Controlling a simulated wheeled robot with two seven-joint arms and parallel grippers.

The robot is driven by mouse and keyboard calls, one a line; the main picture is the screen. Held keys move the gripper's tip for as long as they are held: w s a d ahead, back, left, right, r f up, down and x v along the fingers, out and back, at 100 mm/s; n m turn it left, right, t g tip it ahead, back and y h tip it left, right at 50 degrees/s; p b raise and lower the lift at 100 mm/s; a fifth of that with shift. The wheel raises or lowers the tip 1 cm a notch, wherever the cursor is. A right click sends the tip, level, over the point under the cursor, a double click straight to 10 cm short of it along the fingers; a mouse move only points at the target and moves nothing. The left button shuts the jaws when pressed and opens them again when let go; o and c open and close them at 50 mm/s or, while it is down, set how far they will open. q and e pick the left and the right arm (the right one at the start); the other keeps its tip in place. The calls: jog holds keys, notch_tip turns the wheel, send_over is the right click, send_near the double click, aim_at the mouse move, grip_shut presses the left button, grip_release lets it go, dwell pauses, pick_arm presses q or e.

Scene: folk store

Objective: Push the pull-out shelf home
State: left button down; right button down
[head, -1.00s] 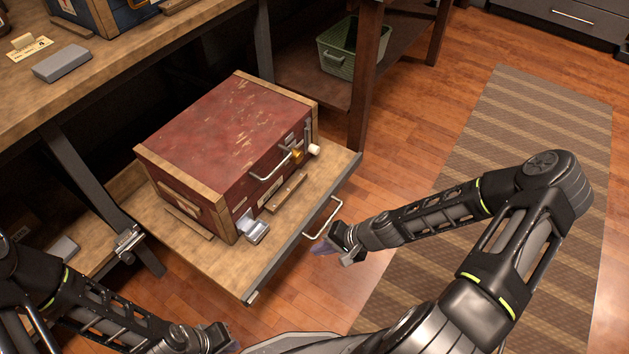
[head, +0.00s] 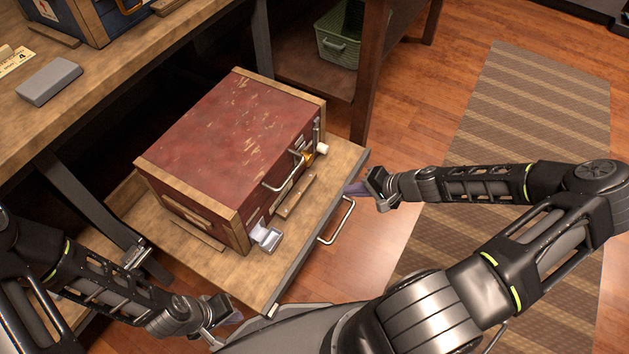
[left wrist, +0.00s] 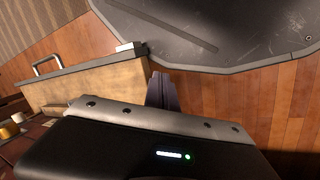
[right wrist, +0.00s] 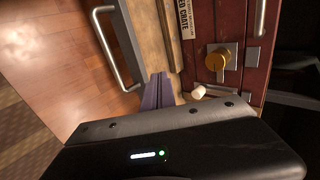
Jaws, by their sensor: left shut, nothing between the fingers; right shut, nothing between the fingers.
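The pull-out shelf (head: 280,262) is a wooden board with a dark front edge and a metal handle (head: 337,222). It sticks out from under the workbench and carries a red wooden crate (head: 225,150). My right gripper (head: 358,188) is shut and empty, close to the front edge near its far right corner. In the right wrist view its purple fingertips (right wrist: 157,92) overlap the shelf board beside the handle; I cannot tell if they touch. My left gripper (head: 232,320) is shut and empty, near the shelf's front left corner. Its fingertips also show in the left wrist view (left wrist: 162,92).
The workbench (head: 120,80) with a grey block (head: 49,80) stands above left. A green basket (head: 340,38) sits on a lower shelf behind a dark post (head: 369,75). A striped rug (head: 540,110) and wood floor lie to the right.

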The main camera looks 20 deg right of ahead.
aim_at(308, 187)
jog(key=b+x, duration=0.3)
jog(key=x, duration=0.7)
jog(key=shift+f+b, duration=0.2)
jog(key=shift+b, duration=0.1)
jog(key=shift+w+a+r, duration=0.1)
jog(key=shift+w+a, duration=0.7)
jog(key=shift+w, duration=0.3)
jog(key=shift+w+a+r+b, duration=0.1)
jog(key=shift+w+a+b, duration=0.25)
jog(key=shift+w, duration=0.2)
jog(key=shift+w, duration=0.1)
